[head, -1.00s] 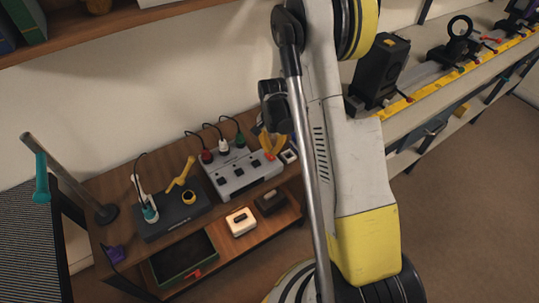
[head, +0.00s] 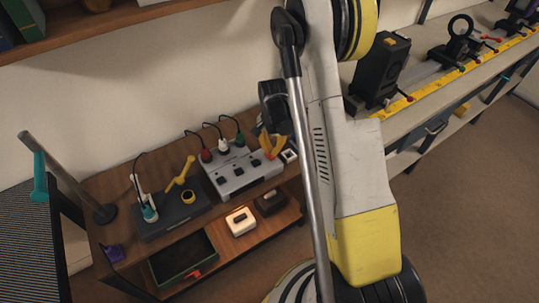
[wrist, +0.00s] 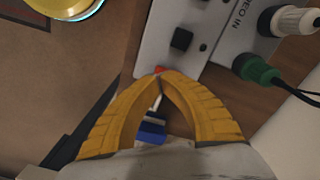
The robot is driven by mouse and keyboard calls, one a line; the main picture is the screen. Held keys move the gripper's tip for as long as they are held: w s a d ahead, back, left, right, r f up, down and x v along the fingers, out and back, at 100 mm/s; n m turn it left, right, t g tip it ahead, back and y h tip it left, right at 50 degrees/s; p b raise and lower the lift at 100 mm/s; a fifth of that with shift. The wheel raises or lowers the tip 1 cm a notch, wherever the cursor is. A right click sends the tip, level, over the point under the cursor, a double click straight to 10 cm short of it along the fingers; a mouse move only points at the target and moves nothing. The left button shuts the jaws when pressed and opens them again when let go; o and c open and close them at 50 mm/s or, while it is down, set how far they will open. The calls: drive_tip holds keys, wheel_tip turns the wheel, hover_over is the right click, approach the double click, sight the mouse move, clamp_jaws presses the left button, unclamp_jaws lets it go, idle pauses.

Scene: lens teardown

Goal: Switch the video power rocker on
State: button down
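The grey video box (head: 243,176) stands on the wooden bench, with red, white and green plugs at its back and dark square controls on top. It also shows in the wrist view (wrist: 205,18), with "VIDEO IN" lettering. A small red piece (wrist: 159,70) sits at the box's edge, right at my fingertips. It looks like the rocker, but its on or off position is too small to tell. My gripper (wrist: 160,77) has its yellow fingers together at the tips, with nothing visible held. In the head view my gripper (head: 269,148) is at the box's right end.
A blue-and-white item (wrist: 152,130) shows between my fingers. A dark unit with a yellow lever (head: 182,174) stands left of the box. A white block (head: 240,221) and a dark block (head: 270,202) lie in front. A green-edged tray (head: 183,258) is lower left.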

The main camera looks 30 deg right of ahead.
sight(271, 157)
drive_tip(key=shift+f+b, duration=1.1)
drive_tip(key=shift+f, duration=0.3)
idle(0.4)
drive_tip(key=shift+r, duration=0.1)
drive_tip(key=shift+r+p, duration=2.05)
drive_tip(key=shift+r, duration=1.35)
drive_tip(key=shift+r, duration=0.2)
drive_tip(key=s+a+r+n+t, duration=0.2)
drive_tip(key=a+r+n, duration=0.15)
drive_tip(key=r, duration=0.55)
drive_tip(key=s+a+r+n+t, duration=0.1)
drive_tip(key=s+a+r+n, duration=0.15)
drive_tip(key=a+r, duration=0.45)
drive_tip(key=s+a+r+n+t, duration=0.2)
drive_tip(key=s+r, duration=0.2)
drive_tip(key=s, duration=0.2)
drive_tip(key=s+a+r+n+t, duration=0.2)
drive_tip(key=s+a+r+n, duration=0.1)
drive_tip(key=s+r, duration=0.2)
drive_tip(key=shift+s+n, duration=0.3)
drive_tip(key=shift+s, duration=0.9)
